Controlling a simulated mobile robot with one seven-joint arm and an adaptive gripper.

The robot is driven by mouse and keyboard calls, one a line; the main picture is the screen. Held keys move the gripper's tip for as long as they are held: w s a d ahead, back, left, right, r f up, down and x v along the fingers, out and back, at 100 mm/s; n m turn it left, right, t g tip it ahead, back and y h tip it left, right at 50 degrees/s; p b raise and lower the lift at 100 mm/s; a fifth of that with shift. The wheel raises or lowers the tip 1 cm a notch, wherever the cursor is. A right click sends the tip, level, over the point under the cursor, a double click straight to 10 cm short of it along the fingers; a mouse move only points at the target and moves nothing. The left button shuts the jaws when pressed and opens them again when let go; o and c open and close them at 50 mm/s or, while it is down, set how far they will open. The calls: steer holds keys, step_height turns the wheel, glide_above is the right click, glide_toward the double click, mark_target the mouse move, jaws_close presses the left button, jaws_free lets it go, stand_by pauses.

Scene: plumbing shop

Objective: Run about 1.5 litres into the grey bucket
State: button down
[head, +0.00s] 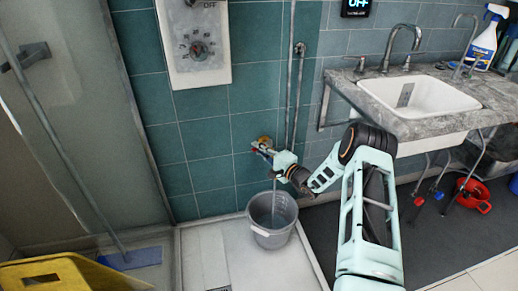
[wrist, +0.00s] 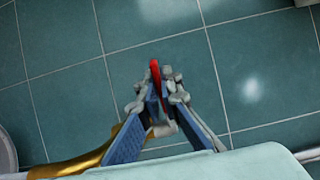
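The grey bucket (head: 262,236) stands upright on the pale shower tray, below a brass wall tap (head: 264,141). A thin pale line, which looks like running water, drops from beside my gripper into the bucket. The water level inside cannot be made out. My gripper (head: 262,152) is at the tap on the tiled wall. In the wrist view its fingertips (wrist: 157,88) close around the tap's red handle (wrist: 155,72), and the brass tap body (wrist: 85,165) shows at lower left. The fingers hide part of the handle and the spout.
A glass screen (head: 75,110) stands at the left. A yellow object (head: 60,275) and a blue squeegee-like piece (head: 130,258) are at lower left.

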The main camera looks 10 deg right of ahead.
steer(key=shift+r, duration=0.1)
stand_by(0.3)
steer(key=c, duration=2.1)
jaws_free()
steer(key=v, duration=1.2)
